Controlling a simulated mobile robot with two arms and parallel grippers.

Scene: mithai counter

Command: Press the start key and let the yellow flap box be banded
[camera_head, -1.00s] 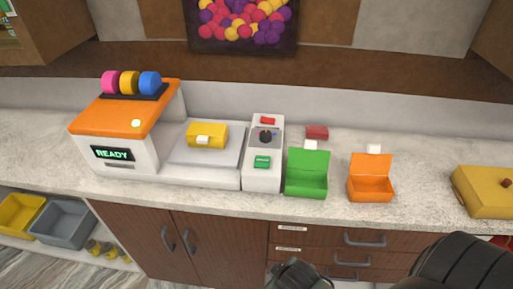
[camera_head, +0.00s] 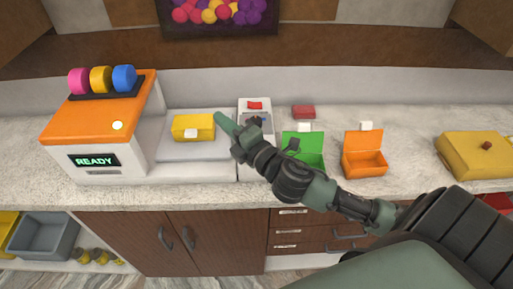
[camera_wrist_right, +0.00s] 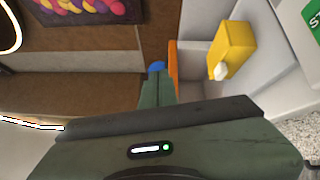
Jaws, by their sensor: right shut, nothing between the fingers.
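The yellow flap box (camera_head: 193,127) sits closed on the grey platform of the orange-and-white banding machine, whose screen (camera_head: 95,160) reads READY. In the right wrist view the yellow box (camera_wrist_right: 237,45) shows with its white tab. My right gripper (camera_head: 221,118) is shut and empty, in front of the space between box and key panel in the head view. My wrist hides the green start key there. The right wrist view shows part of the green key (camera_wrist_right: 313,18) at the upper right edge, apart from the fingers (camera_wrist_right: 157,88). My left gripper is out of view.
The key panel (camera_head: 254,115) has a red key (camera_head: 255,105) at its back. An open green box (camera_head: 302,145) and an open orange box (camera_head: 364,154) stand right of it. A lidded yellow box (camera_head: 470,155) is farther right. Pink, yellow and blue rolls top the machine.

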